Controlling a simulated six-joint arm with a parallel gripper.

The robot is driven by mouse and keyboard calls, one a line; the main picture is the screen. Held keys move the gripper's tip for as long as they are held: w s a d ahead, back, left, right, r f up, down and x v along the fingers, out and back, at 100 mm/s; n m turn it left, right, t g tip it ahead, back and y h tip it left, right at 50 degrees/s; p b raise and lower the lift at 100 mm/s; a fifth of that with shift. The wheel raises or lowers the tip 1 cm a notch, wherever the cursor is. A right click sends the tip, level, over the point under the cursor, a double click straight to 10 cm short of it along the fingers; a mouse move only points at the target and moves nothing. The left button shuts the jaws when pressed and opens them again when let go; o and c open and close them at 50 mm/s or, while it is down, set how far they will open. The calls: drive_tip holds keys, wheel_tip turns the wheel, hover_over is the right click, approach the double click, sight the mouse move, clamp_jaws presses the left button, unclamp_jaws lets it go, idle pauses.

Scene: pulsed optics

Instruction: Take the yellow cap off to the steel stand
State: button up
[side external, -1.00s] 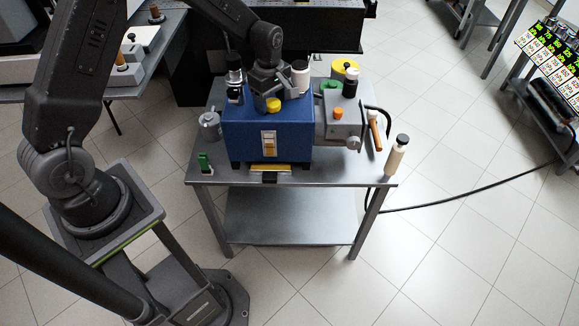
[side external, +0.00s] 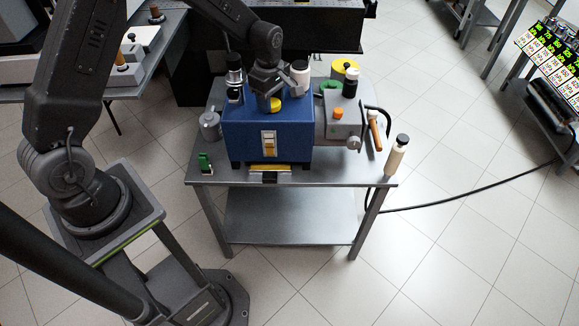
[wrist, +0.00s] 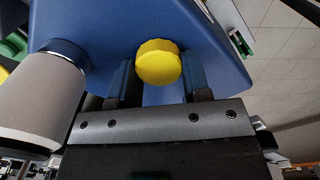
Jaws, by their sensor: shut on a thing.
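The yellow cap (side external: 277,103) is at the top front of the blue box (side external: 240,135). My gripper (side external: 269,101) is shut on it from above. In the wrist view the yellow cap (wrist: 158,63) sits between the two dark fingers of my gripper (wrist: 160,80), with the blue box behind it. I cannot tell whether the cap still touches the box. The blue box stands on the steel stand (side external: 225,178), a grey metal table with a lower shelf.
A grey unit (side external: 343,120) with an orange knob adjoins the box's right side. A cream cylinder (side external: 300,75) stands close to my gripper. A yellow disc (side external: 345,68) lies behind. A white bottle (side external: 396,155) and a green piece (side external: 204,162) stand near the front corners.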

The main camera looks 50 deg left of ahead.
drive_tip(key=n, duration=0.3)
drive_tip(key=shift+s+f, duration=0.15)
drive_tip(key=shift+f, duration=0.05)
drive_tip(key=shift+n, duration=0.3)
drive_tip(key=n, duration=0.3)
drive_tip(key=shift+s, duration=0.1)
drive_tip(key=shift+n, duration=0.8)
drive_tip(key=n, duration=0.4)
drive_tip(key=shift+s+d+n, duration=0.1)
drive_tip(key=shift+d+n, duration=0.05)
drive_tip(key=shift+n, duration=0.25)
drive_tip(key=shift+c, duration=0.7)
drive_tip(key=o, duration=1.2)
drive_tip(key=shift+r, duration=0.15)
